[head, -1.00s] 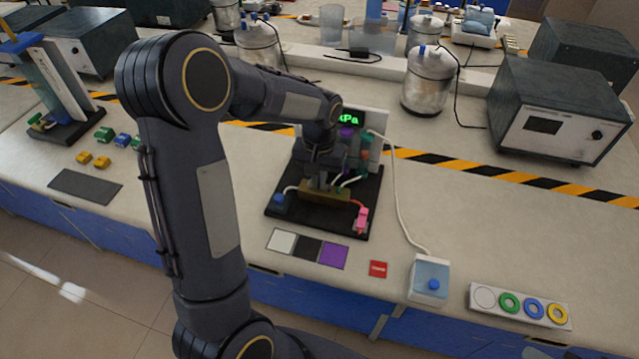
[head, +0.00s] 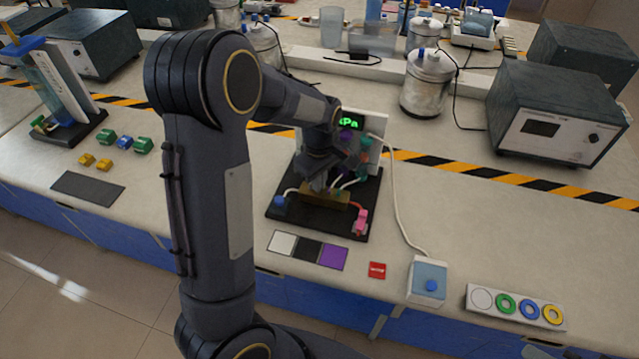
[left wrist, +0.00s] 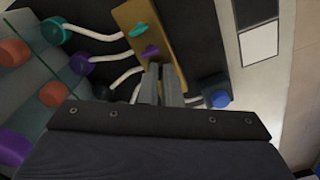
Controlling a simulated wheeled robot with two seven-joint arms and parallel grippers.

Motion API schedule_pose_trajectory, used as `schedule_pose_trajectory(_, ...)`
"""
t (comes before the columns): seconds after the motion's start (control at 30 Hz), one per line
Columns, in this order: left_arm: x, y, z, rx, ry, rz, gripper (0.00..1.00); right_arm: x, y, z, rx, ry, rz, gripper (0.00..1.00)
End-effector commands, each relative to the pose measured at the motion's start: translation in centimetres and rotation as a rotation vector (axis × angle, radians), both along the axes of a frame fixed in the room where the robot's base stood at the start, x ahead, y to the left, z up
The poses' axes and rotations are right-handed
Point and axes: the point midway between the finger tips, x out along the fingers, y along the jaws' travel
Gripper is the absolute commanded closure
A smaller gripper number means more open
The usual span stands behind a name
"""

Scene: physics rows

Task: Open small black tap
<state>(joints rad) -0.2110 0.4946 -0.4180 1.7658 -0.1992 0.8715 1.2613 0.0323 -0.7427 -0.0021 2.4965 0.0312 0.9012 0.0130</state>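The small black tap itself cannot be made out. A brass block (left wrist: 137,22) with a teal tap (left wrist: 139,28) and a purple tap (left wrist: 151,50) shows in the left wrist view. My left gripper (left wrist: 164,68) has its two grey fingers close together at the block's near end, in line with these taps. The fingertips cover that end, so any tap handle between them is hidden. In the head view my left gripper (head: 318,182) is tilted over the brass block (head: 325,197) on the black base. My right gripper is not in view.
A pressure display (head: 349,122) stands behind the block. White tubes run from the block to coloured fittings; a blue knob (left wrist: 220,98) and a pink fitting (head: 361,218) sit at its ends. A blue-buttoned box (head: 428,280) and colour squares (head: 308,250) lie in front.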

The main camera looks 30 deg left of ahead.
Motion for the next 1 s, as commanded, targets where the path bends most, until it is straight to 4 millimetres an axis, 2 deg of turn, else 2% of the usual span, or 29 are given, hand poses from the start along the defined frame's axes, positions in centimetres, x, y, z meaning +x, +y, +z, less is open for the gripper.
schedule_pose_trajectory(0.13,0.0,-0.1,0.1,0.000,0.002,0.144,1.00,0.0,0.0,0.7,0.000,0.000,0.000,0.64)
schedule_pose_trajectory(0.47,0.0,-0.1,0.1,-0.001,0.001,0.187,1.00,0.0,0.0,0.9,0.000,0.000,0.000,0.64)
schedule_pose_trajectory(0.63,-0.1,-0.1,0.5,0.003,0.005,0.480,1.00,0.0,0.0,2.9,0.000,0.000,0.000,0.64)
schedule_pose_trajectory(0.7,-0.1,-0.1,-0.1,0.000,0.003,0.484,0.88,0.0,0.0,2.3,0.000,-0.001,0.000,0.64)
schedule_pose_trajectory(1.0,0.0,0.0,0.1,-0.001,0.001,0.480,0.88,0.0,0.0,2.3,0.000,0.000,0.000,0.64)
